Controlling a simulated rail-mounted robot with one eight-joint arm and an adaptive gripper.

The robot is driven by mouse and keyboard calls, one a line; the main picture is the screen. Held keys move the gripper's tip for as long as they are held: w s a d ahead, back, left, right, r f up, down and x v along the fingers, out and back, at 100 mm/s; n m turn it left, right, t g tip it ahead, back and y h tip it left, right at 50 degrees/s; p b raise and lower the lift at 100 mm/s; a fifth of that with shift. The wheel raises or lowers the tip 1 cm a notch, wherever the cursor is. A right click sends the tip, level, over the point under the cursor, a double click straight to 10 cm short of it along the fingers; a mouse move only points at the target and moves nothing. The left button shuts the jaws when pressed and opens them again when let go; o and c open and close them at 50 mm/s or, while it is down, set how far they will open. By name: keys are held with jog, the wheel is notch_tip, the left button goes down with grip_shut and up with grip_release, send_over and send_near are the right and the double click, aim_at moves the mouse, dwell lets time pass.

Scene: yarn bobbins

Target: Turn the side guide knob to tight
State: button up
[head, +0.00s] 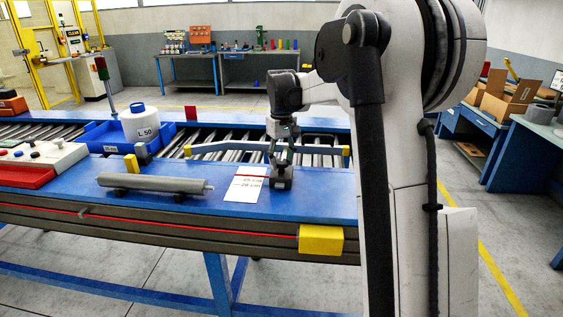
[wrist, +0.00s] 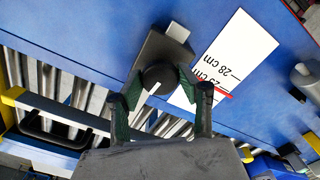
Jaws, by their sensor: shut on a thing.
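The side guide knob (wrist: 160,77) is a dark round knob on a dark block (wrist: 150,52) with a light grey tab at its far end. My gripper (wrist: 163,84) has its two green-padded fingers on either side of the knob, shut on it. In the head view my gripper (head: 281,162) points down over the dark block (head: 281,181). The side guide (head: 228,148) is a grey rail with yellow ends along the roller conveyor; it also shows in the wrist view (wrist: 62,116). The knob's turn angle cannot be told.
A white scale card (head: 245,185) with cm marks and a red line lies left of the block. A grey roller (head: 155,184) lies on the blue table.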

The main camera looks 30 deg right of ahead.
aim_at(281, 161)
jog(key=shift+n, duration=0.6)
jog(key=o, duration=1.2)
jog(key=shift+c, duration=0.2)
notch_tip(281, 161, up, 12)
